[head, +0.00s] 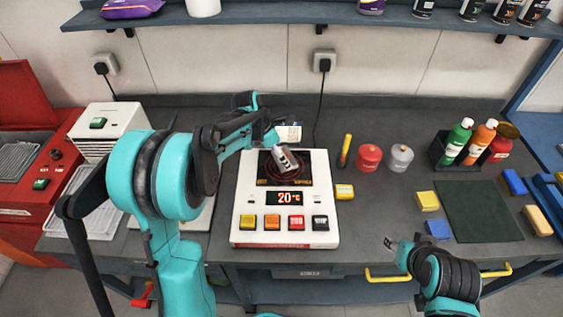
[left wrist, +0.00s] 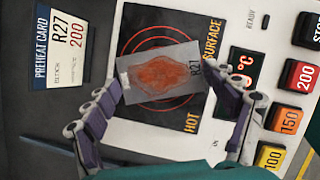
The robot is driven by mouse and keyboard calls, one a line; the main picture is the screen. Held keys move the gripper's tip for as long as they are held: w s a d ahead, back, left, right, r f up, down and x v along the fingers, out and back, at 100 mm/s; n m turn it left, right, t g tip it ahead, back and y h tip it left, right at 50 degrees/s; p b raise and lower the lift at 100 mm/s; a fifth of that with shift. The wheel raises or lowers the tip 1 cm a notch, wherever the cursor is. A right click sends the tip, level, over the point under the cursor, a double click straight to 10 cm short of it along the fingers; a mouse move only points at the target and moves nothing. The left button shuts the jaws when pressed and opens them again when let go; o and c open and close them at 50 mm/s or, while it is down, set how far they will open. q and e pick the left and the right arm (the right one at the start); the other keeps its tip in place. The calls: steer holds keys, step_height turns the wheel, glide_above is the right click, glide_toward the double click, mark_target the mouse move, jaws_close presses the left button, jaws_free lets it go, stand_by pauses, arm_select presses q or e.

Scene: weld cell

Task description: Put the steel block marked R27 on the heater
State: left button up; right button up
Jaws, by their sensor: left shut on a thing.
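The steel block marked R27 (left wrist: 158,80) is grey with a rust-coloured patch on its face. My left gripper (left wrist: 162,84) is shut on it, one finger at each end. In the head view the block (head: 287,160) is over the dark hot surface of the white heater (head: 240,195), turned askew to it; I cannot tell whether it touches. The heater's display (head: 284,198) reads 20 °C. Below it are yellow, orange, red and black buttons, marked 100, 150, 200 and STOP. My right gripper (head: 393,246) is low at the right, its fingers unclear.
A preheat card (left wrist: 62,45) reading R27 and 200 lies beside the heater. A yellow marker (head: 345,150), red and grey jars, a bottle caddy (head: 452,152) and a dark green mat (head: 478,208) with coloured blocks around it are to the right.

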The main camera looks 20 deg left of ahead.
arm_select(q)
step_height(320, 180, down, 4)
steer(key=shift+w+r+b, duration=0.1)
steer(key=shift+b, duration=0.5)
steer(key=o, duration=1.7)
steer(key=shift+o, duration=0.2)
